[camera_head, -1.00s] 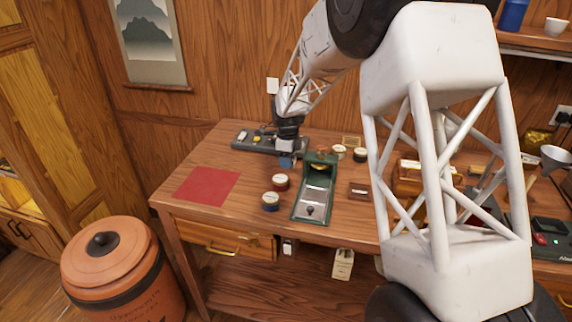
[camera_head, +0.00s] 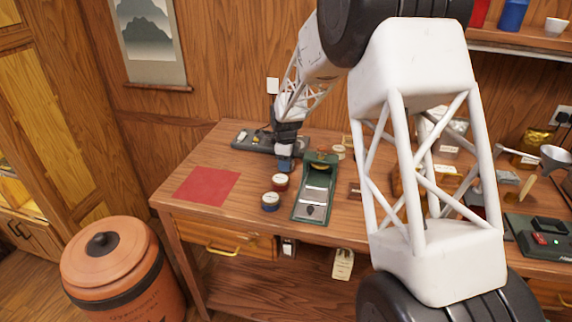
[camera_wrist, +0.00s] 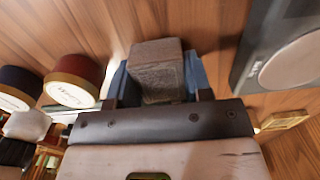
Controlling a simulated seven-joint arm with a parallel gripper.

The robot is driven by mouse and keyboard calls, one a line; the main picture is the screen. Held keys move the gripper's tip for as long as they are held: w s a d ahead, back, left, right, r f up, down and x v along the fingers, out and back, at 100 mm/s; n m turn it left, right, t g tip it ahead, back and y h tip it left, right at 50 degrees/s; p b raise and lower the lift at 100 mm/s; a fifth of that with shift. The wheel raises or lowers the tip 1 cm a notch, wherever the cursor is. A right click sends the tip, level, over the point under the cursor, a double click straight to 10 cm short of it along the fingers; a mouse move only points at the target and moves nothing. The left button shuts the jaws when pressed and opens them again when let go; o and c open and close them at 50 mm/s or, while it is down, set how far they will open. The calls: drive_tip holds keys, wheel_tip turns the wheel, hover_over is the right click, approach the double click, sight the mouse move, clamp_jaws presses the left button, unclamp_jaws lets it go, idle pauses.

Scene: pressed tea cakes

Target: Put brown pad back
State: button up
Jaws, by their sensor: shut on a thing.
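My gripper (camera_head: 285,163) is over the wooden table, between the dark grey tray (camera_head: 240,147) at the back and the red-rimmed tin. In the wrist view, its blue fingers (camera_wrist: 157,82) are shut on the brown pad (camera_wrist: 157,70), a small grey-brown block with a rough face. The pad is not clearly visible in the head view, where the gripper hides it. I cannot tell whether the pad touches the table.
A green press (camera_head: 316,190) stands right of my gripper. A red tin (camera_head: 280,182) and a blue tin (camera_head: 270,201) stand in front of it. A red mat (camera_head: 207,186) lies at left. A grey piece with a pale disc (camera_wrist: 292,62) is close in the wrist view.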

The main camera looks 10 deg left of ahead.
drive_tip(key=shift+f, duration=0.35)
drive_tip(key=shift+f, duration=0.1)
drive_tip(key=o, duration=0.9)
wheel_tip(320, 180, up, 12)
drive_tip(key=shift+r, duration=0.1)
idle(0.4)
idle(0.5)
